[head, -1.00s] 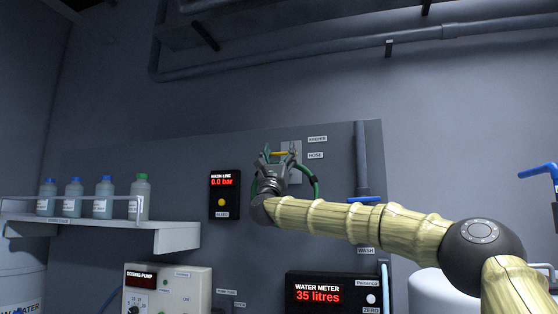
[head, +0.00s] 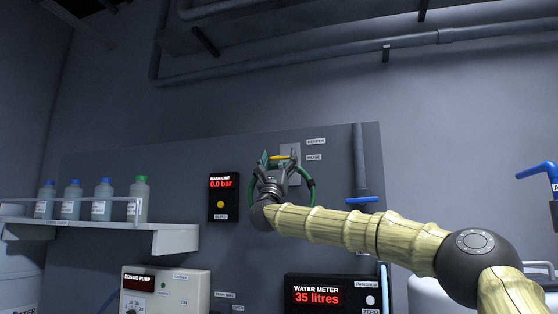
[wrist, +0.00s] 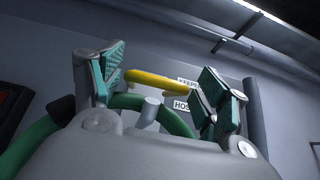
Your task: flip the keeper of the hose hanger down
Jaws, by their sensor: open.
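The keeper (wrist: 160,82) is a yellow bar at the hose hanger, seen between my open fingers in the wrist view. In the head view the keeper (head: 279,157) shows just above my gripper. A grey hanger peg (wrist: 150,110) sits below it in the wrist view. The green hose (head: 311,191) loops around the hanger, and the hose also shows in the wrist view (wrist: 173,122). My gripper (head: 278,163) is open in front of the hanger, with its fingers on either side of the keeper. I cannot tell whether either finger touches it.
The hanger's pale plate (head: 293,150) is on a grey panel, beside KEEPER and HOSE labels (head: 315,141). A wash line display (head: 223,197) is left of my gripper. A vertical pipe with a blue valve handle (head: 362,199) is to the right. A shelf with bottles (head: 175,238) is further left.

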